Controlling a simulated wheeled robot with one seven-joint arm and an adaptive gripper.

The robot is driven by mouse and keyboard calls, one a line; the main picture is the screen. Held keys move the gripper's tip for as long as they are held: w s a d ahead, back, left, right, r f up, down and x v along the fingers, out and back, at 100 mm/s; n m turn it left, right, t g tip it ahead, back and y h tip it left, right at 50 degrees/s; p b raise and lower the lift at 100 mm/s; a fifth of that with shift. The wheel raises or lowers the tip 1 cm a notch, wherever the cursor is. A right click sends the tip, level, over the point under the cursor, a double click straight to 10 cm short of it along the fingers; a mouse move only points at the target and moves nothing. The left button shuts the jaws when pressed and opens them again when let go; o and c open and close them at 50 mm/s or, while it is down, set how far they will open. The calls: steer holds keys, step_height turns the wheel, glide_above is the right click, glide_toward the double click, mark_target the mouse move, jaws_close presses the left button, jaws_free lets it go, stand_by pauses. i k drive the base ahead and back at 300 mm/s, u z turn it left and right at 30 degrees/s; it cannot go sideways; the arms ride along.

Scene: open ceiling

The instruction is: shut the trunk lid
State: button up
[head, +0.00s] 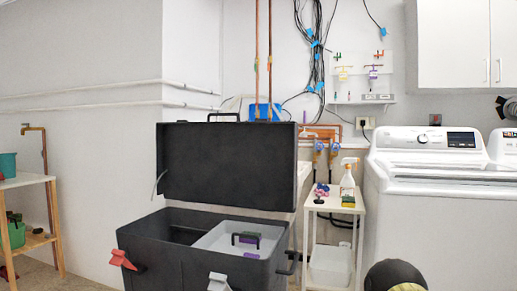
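The black trunk (170,258) stands open near the middle of the head view. Its lid (228,165) is raised roughly upright at the back, with a handle on its top edge. A thin light stay shows at the lid's left side. A grey tray (213,238) sits in the right part of the trunk, with a dark-handled item (246,238) and purple bits in it. A side handle (289,263) is on the right.
A white cart (336,208) with a spray bottle (348,173) stands right of the trunk, beside a white washer (425,205). A wooden shelf (28,182) is at left. A dark rounded shape (393,272) at the bottom right is unclear.

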mark_target(250, 165)
steer(key=z, duration=1.25)
steer(key=i, duration=0.6)
steer(key=u, duration=1.5)
